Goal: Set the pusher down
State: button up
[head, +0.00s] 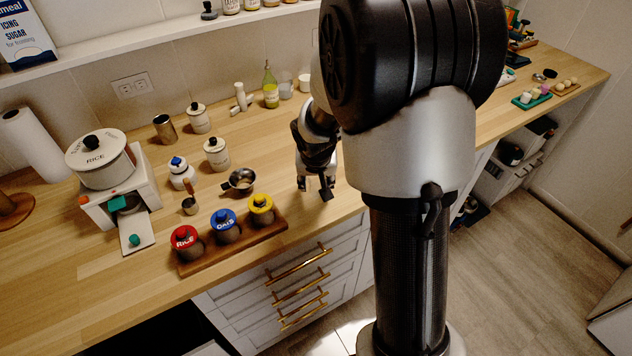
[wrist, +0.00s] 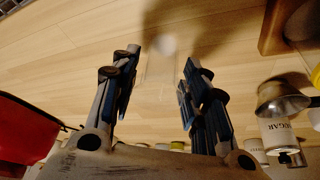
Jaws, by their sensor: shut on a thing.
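My gripper (head: 314,188) is over the wooden counter, right of the small metal pan, pointing down. In the wrist view, my gripper (wrist: 160,85) has its dark fingers apart, either side of a faint, see-through piece with a pale round end, which I take as the pusher (wrist: 163,47). The gripper is shut on it. Its outline is hard to make out against the wood. In the head view I cannot pick out the pusher at the fingertips. I cannot tell whether it touches the counter.
A wooden tray (head: 196,268) with red, blue and yellow-lidded jars stands at the front. The metal pan (head: 240,181), white canisters (head: 217,154) and a white machine with a rice pot (head: 101,162) stand left. The counter (head: 283,143) behind the gripper has bare room.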

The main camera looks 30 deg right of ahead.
jog(key=shift+r, duration=0.15)
jog(key=o, duration=0.6)
jog(key=shift+f, duration=0.25)
jog(key=shift+c, duration=0.2)
jog(key=o, duration=0.5)
jog(key=shift+r, duration=0.1)
jog(key=shift+r+p, duration=0.3)
jog(key=shift+r, duration=0.2)
jog(key=s+a+r+n+p, duration=0.1)
jog(key=s+a+r, duration=0.25)
jog(key=r, duration=0.25)
jog(key=s+a+r+p, duration=0.2)
jog(key=s+r, duration=0.3)
jog(key=r, duration=0.1)
jog(key=s+a+r+n+p, duration=0.1)
jog(key=s+a+r, duration=0.1)
jog(key=s+r, duration=0.3)
jog(key=s+a+r+n, duration=0.1)
jog(key=s+a, duration=0.1)
jog(key=s, duration=0.2)
jog(key=s+a+r+n+y, duration=0.1)
jog(key=s+a, duration=0.1)
jog(key=s, duration=0.2)
jog(key=s+a+r+n+y, duration=0.1)
jog(key=s+a+r, duration=0.1)
jog(key=s, duration=0.2)
jog(key=shift+a+n+t, duration=0.25)
jog(key=shift+n+t, duration=0.05)
jog(key=shift+t, duration=0.1)
